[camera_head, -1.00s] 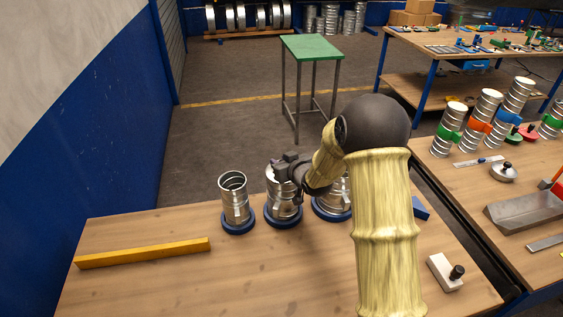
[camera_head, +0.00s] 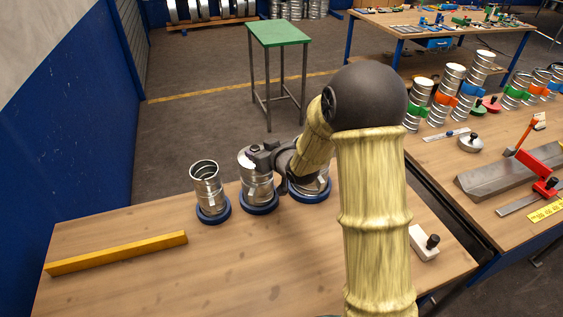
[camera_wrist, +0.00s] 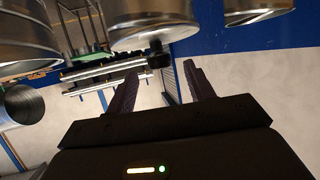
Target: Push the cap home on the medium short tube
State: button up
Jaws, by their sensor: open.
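Three short metal tubes stand on blue bases at the back of the near bench in the head view: a narrow left tube (camera_head: 207,187), a middle tube (camera_head: 256,188), probably the medium one, and a wider right tube (camera_head: 312,187) partly behind my arm. My gripper (camera_head: 262,152) is at the top of the middle tube and hides much of its rim. In the wrist view, which looks inverted, my gripper (camera_wrist: 160,70) is open and empty. Just beyond its fingertips is a metal cap (camera_wrist: 150,38) with a black knob (camera_wrist: 158,57). How far the cap is seated cannot be told.
A yellow bar (camera_head: 117,252) lies at the bench's left. A white block with a black knob (camera_head: 425,243) lies right of my arm. The right-hand bench holds taller tubes with coloured clamps (camera_head: 450,90) and a knobbed metal disc (camera_head: 471,141). The front middle of the near bench is clear.

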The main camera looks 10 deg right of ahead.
jog(key=b+v, duration=0.1)
jog(key=v, duration=1.1)
jog(key=shift+b, duration=0.4)
jog(key=shift+d+f, duration=0.1)
jog(key=shift+f, duration=0.05)
jog(key=s+d+f+m+g+h, duration=0.2)
jog(key=s+d+f+g+h, duration=0.1)
jog(key=s, duration=0.6)
jog(key=s+d+f+m+g+h, duration=0.2)
jog(key=s+d+f+m+g, duration=0.1)
jog(key=s, duration=0.6)
notch_tip(320, 180, down, 3)
jog(key=d+g, duration=0.1)
jog(key=g, duration=0.2)
jog(key=shift+s+r+h, duration=0.2)
jog(key=shift+s+h, duration=0.15)
jog(key=shift+h, duration=0.05)
